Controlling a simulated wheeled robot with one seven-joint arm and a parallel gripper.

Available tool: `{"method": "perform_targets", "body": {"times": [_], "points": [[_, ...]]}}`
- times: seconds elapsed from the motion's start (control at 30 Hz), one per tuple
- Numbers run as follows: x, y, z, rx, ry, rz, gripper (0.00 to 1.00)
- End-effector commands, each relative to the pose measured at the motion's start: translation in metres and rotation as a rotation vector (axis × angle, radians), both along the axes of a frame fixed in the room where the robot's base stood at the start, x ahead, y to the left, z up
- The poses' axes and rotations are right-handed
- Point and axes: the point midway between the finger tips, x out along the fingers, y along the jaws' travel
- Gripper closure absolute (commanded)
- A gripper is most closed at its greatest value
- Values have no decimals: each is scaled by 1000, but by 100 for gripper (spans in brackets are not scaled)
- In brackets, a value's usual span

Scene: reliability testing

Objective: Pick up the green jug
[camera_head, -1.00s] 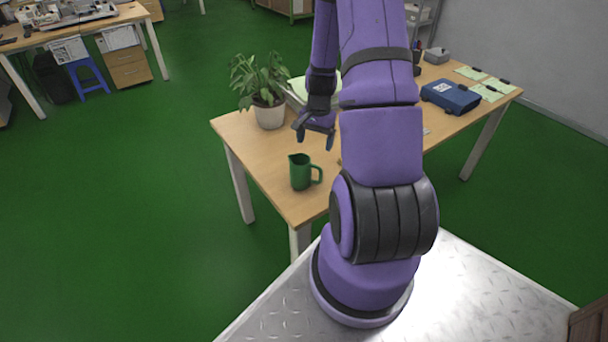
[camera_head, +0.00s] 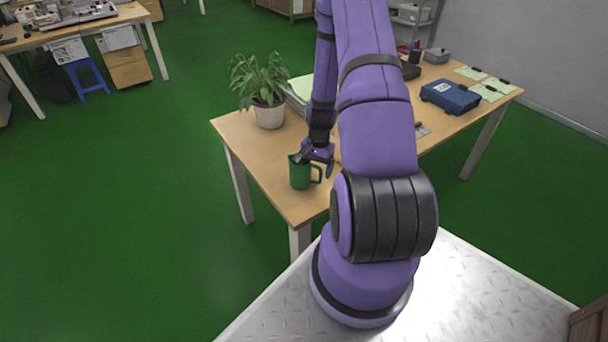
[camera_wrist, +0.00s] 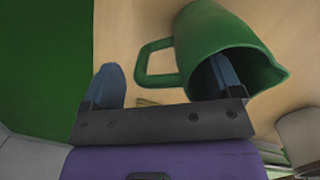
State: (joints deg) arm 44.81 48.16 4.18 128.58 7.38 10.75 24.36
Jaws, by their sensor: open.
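The green jug (camera_head: 300,178) stands upright on the near-left part of the wooden table, its handle to the right. In the wrist view the jug (camera_wrist: 205,35) shows its open mouth, and its handle (camera_wrist: 155,63) lies between my two fingers. My gripper (camera_head: 315,166) is at the jug's rim and handle. In the wrist view my gripper (camera_wrist: 165,88) is open, with one finger at the jug's mouth, seemingly inside it, and the other beyond the handle. I cannot tell whether either finger touches the jug.
A potted plant (camera_head: 268,112) stands behind the jug on the wooden table (camera_head: 260,160). A blue case (camera_head: 450,96) and green papers lie at the table's far right. The table's left edge is close to the jug. My arm hides the table's middle.

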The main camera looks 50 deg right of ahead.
Motion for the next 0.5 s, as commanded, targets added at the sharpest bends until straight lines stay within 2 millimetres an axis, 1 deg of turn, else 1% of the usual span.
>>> {"method": "perform_targets", "body": {"times": [0.03,0.13,0.4,0.47,0.5], "points": [[0,1,-6,2,1,1,15],[0,2,-11,1,0,1,15],[0,2,-13,0,-1,0,15],[0,2,-13,0,0,0,29],[0,2,-13,0,0,0,38]]}}
